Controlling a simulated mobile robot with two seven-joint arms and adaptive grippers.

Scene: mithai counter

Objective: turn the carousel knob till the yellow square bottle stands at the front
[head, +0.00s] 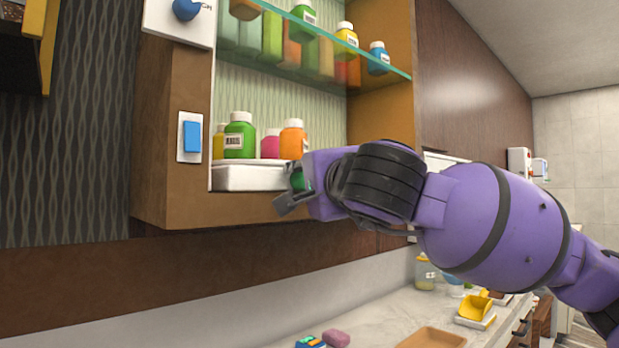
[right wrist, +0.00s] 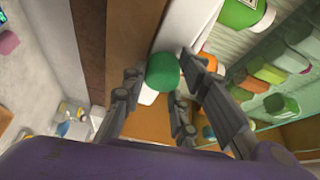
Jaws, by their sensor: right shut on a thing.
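The green knob (right wrist: 163,72) sits between the fingers of my right gripper (right wrist: 165,95), which is shut on it. In the head view my right gripper (head: 291,190) is at the front of the white carousel base (head: 240,178), with a little of the knob (head: 298,181) showing. On the base stand a green bottle (head: 239,143) at the front, a pink bottle (head: 270,147) and an orange bottle (head: 292,142) to its right. A yellow bottle (head: 218,146) is at the left, partly hidden behind the green one; its shape is unclear. My left gripper is not in view.
A glass shelf (head: 390,70) with several bottles is above the carousel. A blue switch (head: 192,136) is on the cabinet's left side panel. Below is a counter (head: 385,318) with a yellow scoop (head: 475,306), a wooden tray (head: 432,338) and small items.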

